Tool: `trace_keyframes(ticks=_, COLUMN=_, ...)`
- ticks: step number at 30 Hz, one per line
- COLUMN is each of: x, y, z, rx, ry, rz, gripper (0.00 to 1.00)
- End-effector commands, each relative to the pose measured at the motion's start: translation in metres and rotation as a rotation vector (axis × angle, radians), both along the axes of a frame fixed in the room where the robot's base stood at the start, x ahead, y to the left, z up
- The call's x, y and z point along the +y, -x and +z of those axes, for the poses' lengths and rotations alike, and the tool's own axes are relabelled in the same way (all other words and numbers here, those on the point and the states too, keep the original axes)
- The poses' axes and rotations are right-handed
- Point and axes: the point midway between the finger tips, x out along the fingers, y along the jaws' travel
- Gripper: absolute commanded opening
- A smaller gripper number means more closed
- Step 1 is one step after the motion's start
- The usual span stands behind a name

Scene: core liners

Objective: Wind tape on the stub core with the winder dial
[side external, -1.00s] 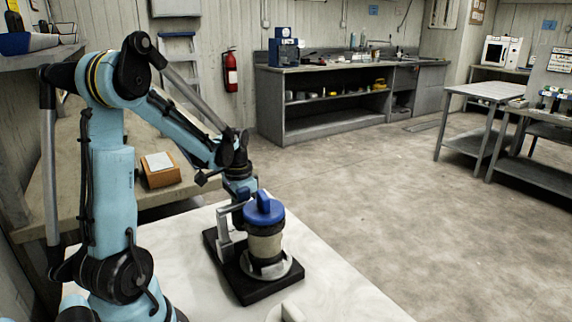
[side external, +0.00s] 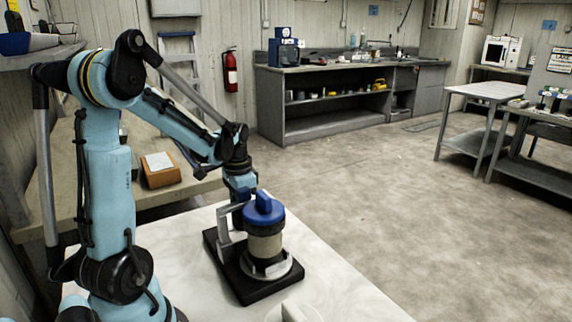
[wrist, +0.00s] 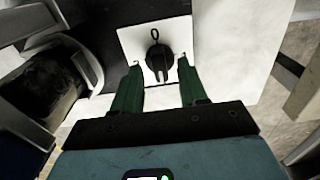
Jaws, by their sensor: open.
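The winder stands on a black base on the white table in the side view. Its pale stub core (side external: 265,245) is upright on a light round disc (side external: 290,272), and the blue winder dial (side external: 268,215) with a raised grip sits on top. A grey bracket (side external: 224,225) rises beside the core. My wrist is behind the dial, and my fingertips are hidden there. In the wrist view my gripper (wrist: 162,75) is open, its two green fingers apart. A dark knob-like part (wrist: 159,61) with a small ring shows between and beyond them on a white square; I cannot tell what it is.
A pale object (side external: 290,313) is cut off at the front edge of the picture. A brown box (side external: 160,172) lies on the bench behind my arm. The white table is bare right of the winder, with open floor beyond.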

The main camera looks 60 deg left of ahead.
Motion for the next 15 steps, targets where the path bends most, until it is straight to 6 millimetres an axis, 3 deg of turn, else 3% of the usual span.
trace_keyframes(ticks=15, x=0.0, y=0.0, z=0.081, rx=0.0, ry=0.0, rz=0.0, gripper=0.43)
